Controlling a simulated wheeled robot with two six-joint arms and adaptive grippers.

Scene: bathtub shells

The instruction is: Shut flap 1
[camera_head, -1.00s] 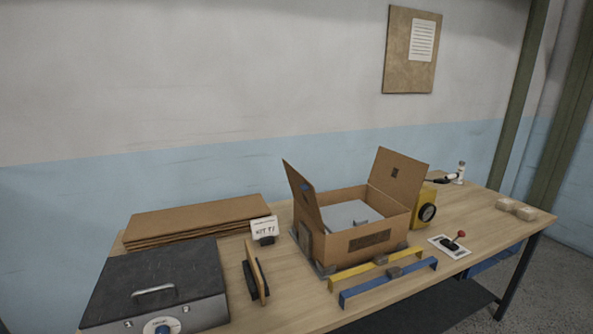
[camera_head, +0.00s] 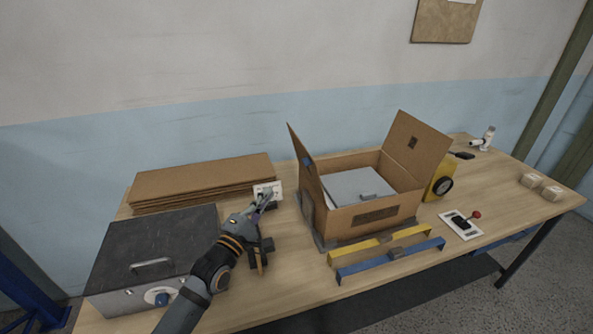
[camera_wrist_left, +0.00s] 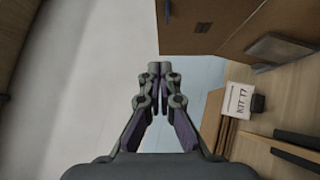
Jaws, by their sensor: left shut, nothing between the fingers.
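An open cardboard box (camera_head: 345,222) stands on the workbench with a grey-white item (camera_head: 357,188) inside. Its left flap (camera_head: 306,166) stands up, leaning slightly outward, with a small blue mark on it. Its right flap (camera_head: 416,150) also stands up, tilted outward. I cannot read which flap is number 1. My left gripper (camera_head: 270,193) is shut and empty, left of the left flap and apart from it, in front of the KIT card. In the left wrist view the shut fingertips (camera_wrist_left: 159,66) point toward the wall, beside a cardboard flap (camera_wrist_left: 215,28). My right gripper is not in view.
A dark-topped metal case (camera_head: 150,250) and stacked flat cardboard (camera_head: 200,182) lie left. The KIT card (camera_wrist_left: 236,100) stands near the box. Yellow (camera_head: 380,244) and blue (camera_head: 390,260) bars lie in front. A yellow device (camera_head: 438,182) and a red-knobbed lever (camera_head: 474,215) are at right.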

